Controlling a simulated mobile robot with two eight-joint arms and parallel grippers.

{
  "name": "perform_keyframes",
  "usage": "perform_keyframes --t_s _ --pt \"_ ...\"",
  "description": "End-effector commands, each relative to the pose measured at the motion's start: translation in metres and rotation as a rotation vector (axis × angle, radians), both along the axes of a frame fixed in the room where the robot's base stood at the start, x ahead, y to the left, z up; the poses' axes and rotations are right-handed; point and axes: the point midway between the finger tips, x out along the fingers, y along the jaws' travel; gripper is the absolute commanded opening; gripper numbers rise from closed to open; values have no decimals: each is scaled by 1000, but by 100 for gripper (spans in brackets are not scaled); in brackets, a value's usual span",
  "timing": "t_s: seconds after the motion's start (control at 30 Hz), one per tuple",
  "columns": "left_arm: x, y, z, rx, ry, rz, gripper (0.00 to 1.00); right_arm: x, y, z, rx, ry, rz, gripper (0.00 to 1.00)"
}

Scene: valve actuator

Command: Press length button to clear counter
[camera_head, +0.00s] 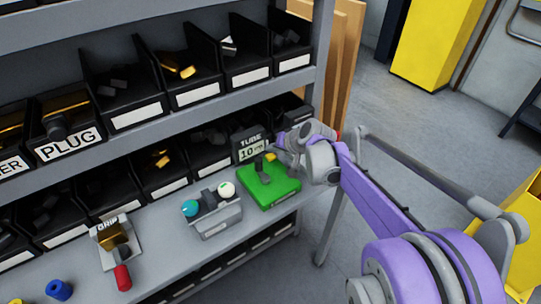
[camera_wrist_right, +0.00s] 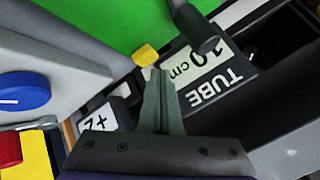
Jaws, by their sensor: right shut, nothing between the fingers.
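The tube length counter (camera_head: 250,149) stands at the back of the green device and reads "TUBE 10 cm"; it shows upside down in the right wrist view (camera_wrist_right: 205,82). A small yellow button-like block (camera_wrist_right: 145,54) sits at the edge of the green surface, beside the display; it also shows in the head view (camera_head: 271,157). My right gripper (camera_wrist_right: 158,74) is shut and empty, its tips just beside the yellow block; I cannot tell whether they touch. In the head view the right gripper (camera_head: 280,143) is at the display's right side. My left gripper is out of view.
The green device (camera_head: 282,194) carries a dark upright post. Left of it is a grey box (camera_head: 218,222) with teal and white knobs. Black bins fill the shelves behind. In the wrist view a blue knob (camera_wrist_right: 24,92) is at left. Open floor lies right of the shelf.

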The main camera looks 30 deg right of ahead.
Motion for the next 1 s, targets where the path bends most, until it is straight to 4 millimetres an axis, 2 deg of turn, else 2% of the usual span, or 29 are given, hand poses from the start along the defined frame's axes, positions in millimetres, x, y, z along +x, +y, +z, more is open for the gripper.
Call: perform_keyframes --t_s 0.73,1.0 --pt "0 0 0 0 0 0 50 0 0 0 0 0 0 0" --pt "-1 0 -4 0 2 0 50 0 0 -8 0 0 0 0"
